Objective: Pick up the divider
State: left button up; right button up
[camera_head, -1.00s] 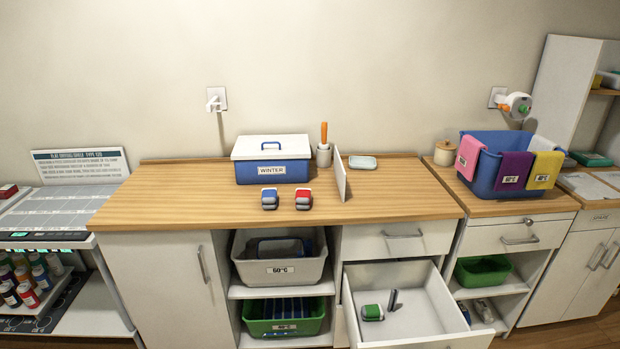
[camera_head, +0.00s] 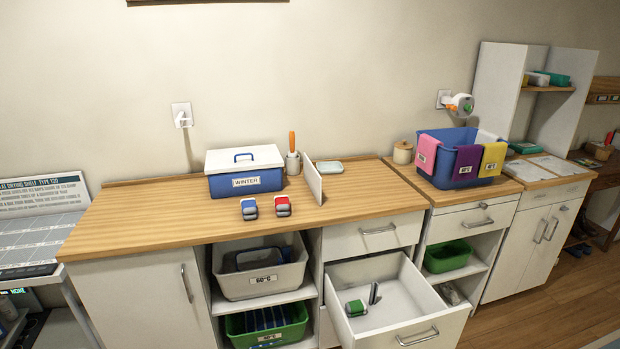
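A thin white upright panel (camera_head: 312,183), which looks like the divider, stands on edge on the wooden counter (camera_head: 365,199). It is right of the blue WINTER box (camera_head: 246,181) with a white lid. A small dark upright piece (camera_head: 374,293) and a green and white block (camera_head: 356,308) are in the open drawer (camera_head: 410,294) below. Neither of my grippers is in view.
A blue and a red block stand on the counter left of the panel. A pot with an orange-handled tool (camera_head: 293,163) and a pale dish (camera_head: 329,167) are behind it. A blue basket with cloths (camera_head: 453,158) stands farther right. The open drawer juts out in front.

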aim_at(313, 180)
jog(key=i+j, duration=0.25)
jog(key=i, duration=0.15)
jog(key=i+j+z, duration=0.1)
jog(key=i+j, duration=0.15)
jog(key=i, duration=0.2)
jog(key=i+j, duration=0.25)
jog(key=i, duration=0.15)
jog(key=z, duration=0.05)
